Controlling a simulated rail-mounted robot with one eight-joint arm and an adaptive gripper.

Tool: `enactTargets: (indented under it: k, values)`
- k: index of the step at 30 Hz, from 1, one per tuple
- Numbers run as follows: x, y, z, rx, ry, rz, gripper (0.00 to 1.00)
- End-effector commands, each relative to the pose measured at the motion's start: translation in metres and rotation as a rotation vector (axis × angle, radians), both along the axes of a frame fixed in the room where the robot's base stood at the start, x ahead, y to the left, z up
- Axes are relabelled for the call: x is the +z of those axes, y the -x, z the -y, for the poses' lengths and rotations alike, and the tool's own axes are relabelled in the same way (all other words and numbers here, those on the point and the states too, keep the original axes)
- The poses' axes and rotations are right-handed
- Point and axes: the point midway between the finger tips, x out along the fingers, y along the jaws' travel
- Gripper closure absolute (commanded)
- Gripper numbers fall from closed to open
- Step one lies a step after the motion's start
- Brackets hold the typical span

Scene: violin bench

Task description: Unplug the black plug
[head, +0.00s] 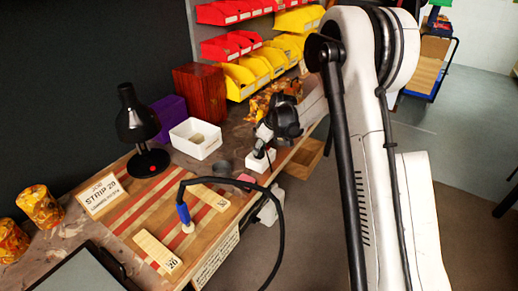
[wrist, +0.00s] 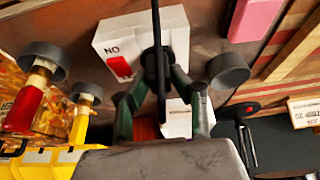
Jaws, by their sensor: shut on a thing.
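A white socket box (wrist: 112,42) with the letters NO and a red switch fills the upper middle of the wrist view. In the head view the same white box (head: 260,163) stands near the bench's right edge. The black plug (wrist: 156,62) is at the box, with a black cable running up from it. My gripper (wrist: 157,78) is shut on the plug, one finger on each side. In the head view my gripper (head: 264,140) is just above the box and hides most of the plug. I cannot tell how deep the plug sits.
A grey round pot (wrist: 228,72) and a pink block (wrist: 256,18) are close by in the wrist view. A black lamp (head: 138,125), a white bin (head: 196,139) and a blue-handled tool (head: 183,213) stand on the bench. Yellow bins (head: 240,78) are behind.

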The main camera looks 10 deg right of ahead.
Motion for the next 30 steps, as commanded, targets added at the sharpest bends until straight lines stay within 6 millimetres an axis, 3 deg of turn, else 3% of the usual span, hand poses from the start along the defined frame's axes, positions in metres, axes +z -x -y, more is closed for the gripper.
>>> enactTargets:
  k: [30]
  values:
    - [0.0103, 0.0000, 0.0000, 0.000, 0.000, 0.000, 1.00]
